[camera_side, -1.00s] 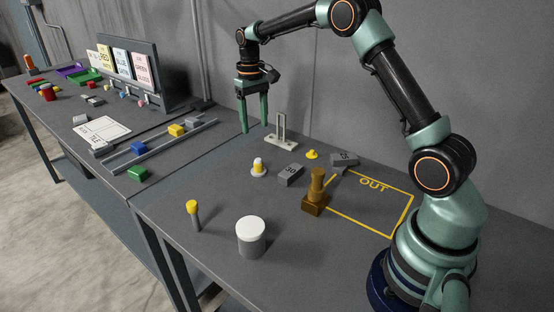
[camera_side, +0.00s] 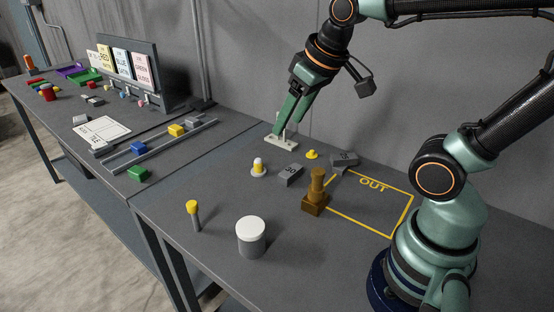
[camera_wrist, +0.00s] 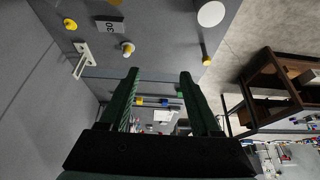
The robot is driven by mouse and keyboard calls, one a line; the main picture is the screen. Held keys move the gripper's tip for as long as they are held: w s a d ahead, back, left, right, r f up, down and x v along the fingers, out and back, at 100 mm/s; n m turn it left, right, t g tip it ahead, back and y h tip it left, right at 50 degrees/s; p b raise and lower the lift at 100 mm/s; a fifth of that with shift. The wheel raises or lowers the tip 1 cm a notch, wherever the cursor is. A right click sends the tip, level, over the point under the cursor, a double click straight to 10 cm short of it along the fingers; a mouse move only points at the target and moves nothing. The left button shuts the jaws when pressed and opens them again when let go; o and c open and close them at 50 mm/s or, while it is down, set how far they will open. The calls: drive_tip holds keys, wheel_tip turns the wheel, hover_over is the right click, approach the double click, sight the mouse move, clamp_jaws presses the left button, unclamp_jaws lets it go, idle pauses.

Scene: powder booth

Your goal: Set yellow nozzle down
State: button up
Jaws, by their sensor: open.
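A small yellow piece with a broad base and a knob (camera_side: 311,154) lies on the near bench; it also shows in the wrist view (camera_wrist: 70,24). A white piece with a yellow part (camera_side: 258,167) stands on a pale round base, also in the wrist view (camera_wrist: 127,48). A yellow-capped grey peg (camera_side: 193,211) stands upright nearer the front edge. I cannot tell for sure which is the yellow nozzle. My gripper (camera_side: 283,130) is open and tilted, by the white upright stand (camera_side: 282,143), whose posts the fingers partly hide. Nothing shows between the fingers in the wrist view (camera_wrist: 159,74).
Grey blocks marked 30 (camera_side: 291,175) and 25 (camera_side: 344,159) lie near a brown stamp-like piece (camera_side: 314,203). A white-lidded jar (camera_side: 251,236) stands in front. The yellow OUT outline (camera_side: 402,215) is empty inside. Rails with coloured blocks (camera_side: 176,131) are on the left bench.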

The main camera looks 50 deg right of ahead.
drive_tip(key=shift+s+a+f+t, duration=0.15)
drive_tip(key=shift+s+f, duration=0.1)
drive_tip(key=shift+s, duration=0.25)
drive_tip(key=shift+s+a+f+t, duration=0.15)
drive_tip(key=shift+s+f, duration=0.1)
drive_tip(key=shift+s, duration=0.2)
drive_tip(key=shift+c, duration=0.3)
drive_tip(key=c, duration=0.5)
drive_tip(key=shift+w+d+f, duration=0.1)
drive_tip(key=shift+w+f, duration=0.05)
drive_tip(key=shift+w, duration=0.1)
clamp_jaws()
drive_tip(key=m+g, duration=0.2)
drive_tip(key=m, duration=0.1)
approach(263, 174)
drive_tip(key=s+a+r, duration=0.2)
drive_tip(key=s+r, duration=0.1)
drive_tip(key=s, duration=0.2)
drive_tip(key=shift+h, duration=0.4)
drive_tip(key=x, duration=1)
drive_tip(key=shift+w+d, duration=0.25)
drive_tip(key=shift+w, duration=0.4)
drive_tip(key=shift+w+d, duration=0.15)
drive_tip(key=shift+w, duration=0.4)
drive_tip(key=shift+w+d, duration=0.2)
drive_tip(key=shift+w, duration=0.65)
